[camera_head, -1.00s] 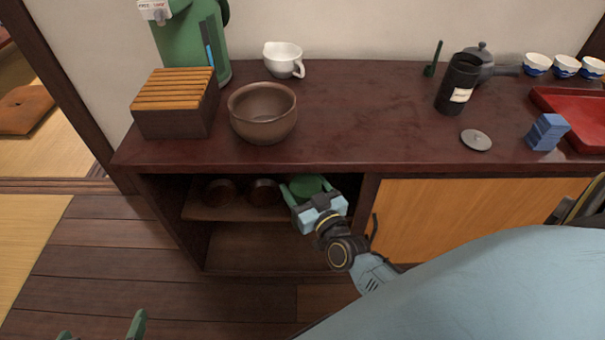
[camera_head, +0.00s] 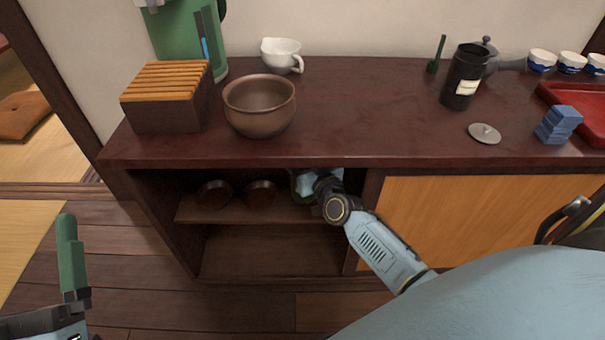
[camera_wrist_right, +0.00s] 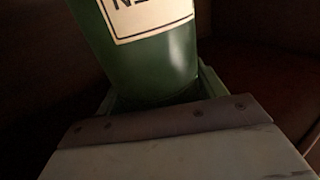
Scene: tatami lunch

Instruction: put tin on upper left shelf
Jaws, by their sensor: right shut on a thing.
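The tin (camera_wrist_right: 150,55) is green with a white label, and in the right wrist view it stands tilted between the fingers of my right gripper (camera_wrist_right: 155,95). My right gripper (camera_head: 303,185) is shut on it, inside the upper left shelf (camera_head: 232,211) of the cabinet, at the right end of that shelf. In the head view my wrist and the counter edge hide the tin almost wholly. I cannot tell whether the tin touches the shelf. My left gripper (camera_head: 72,262) is at the lower left, in front of the cabinet; only part of it shows, with one green finger upright.
Two dark round bowls (camera_head: 214,194) stand on the shelf left of my right gripper. The counter (camera_head: 350,120) overhangs the opening. A wooden sliding door (camera_head: 450,215) closes the right side. The lower compartment (camera_head: 270,248) is empty.

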